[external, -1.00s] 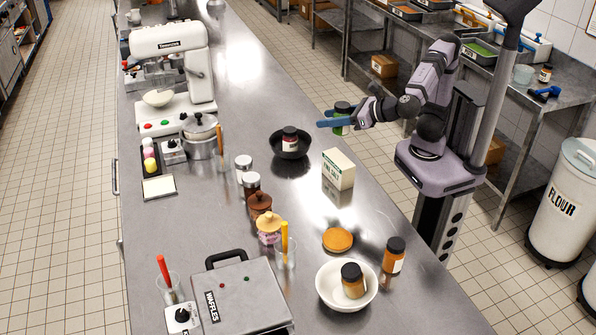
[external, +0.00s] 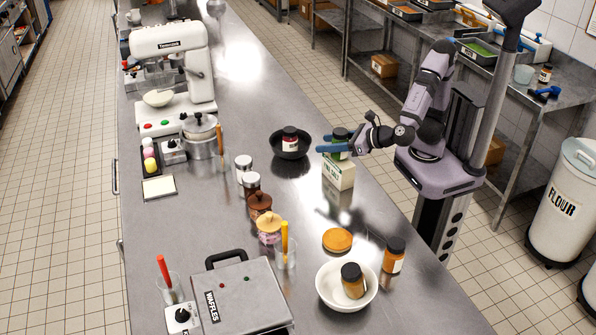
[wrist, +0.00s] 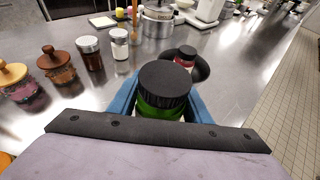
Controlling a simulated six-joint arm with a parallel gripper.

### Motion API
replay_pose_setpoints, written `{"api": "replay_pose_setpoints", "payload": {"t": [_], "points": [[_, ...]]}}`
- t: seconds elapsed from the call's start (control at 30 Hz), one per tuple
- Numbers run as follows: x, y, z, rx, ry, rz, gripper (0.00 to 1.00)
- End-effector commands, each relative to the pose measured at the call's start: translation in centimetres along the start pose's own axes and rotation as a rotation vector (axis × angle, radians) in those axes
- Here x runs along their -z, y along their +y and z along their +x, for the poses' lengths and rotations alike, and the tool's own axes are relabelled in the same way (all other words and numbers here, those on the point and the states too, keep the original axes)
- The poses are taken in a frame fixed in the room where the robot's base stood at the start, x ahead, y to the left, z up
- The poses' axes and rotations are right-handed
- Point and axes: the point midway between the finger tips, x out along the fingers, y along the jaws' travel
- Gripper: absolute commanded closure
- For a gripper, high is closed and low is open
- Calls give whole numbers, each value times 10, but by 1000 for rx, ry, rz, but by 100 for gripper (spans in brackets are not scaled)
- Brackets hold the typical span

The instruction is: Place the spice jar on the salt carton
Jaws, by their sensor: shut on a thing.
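My gripper (external: 334,146) has blue fingers and is shut on a green spice jar with a black lid (external: 340,138). In the wrist view the spice jar (wrist: 163,92) stands upright between the two fingers. The white salt carton (external: 339,175) stands on the steel counter directly below the jar in the external view. The jar and fingers cover the carton's top, so I cannot tell whether the jar touches it. The carton is hidden in the wrist view.
A black bowl (external: 276,148) holding a dark-lidded jar (external: 290,139) is just left of the carton. An orange disc (external: 338,240), a white bowl (external: 324,296) holding a jar, and another orange jar (external: 394,255) are nearer the camera. Several canisters line the counter's middle.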

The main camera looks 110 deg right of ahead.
Motion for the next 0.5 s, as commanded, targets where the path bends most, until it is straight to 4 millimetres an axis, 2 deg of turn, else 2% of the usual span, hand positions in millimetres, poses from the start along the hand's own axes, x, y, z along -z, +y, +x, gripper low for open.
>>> {"api": "replay_pose_setpoints", "payload": {"t": [0.47,0.5], "points": [[7,0,3,0,-1,1,85],[8,0,3,0,0,1,53]]}}
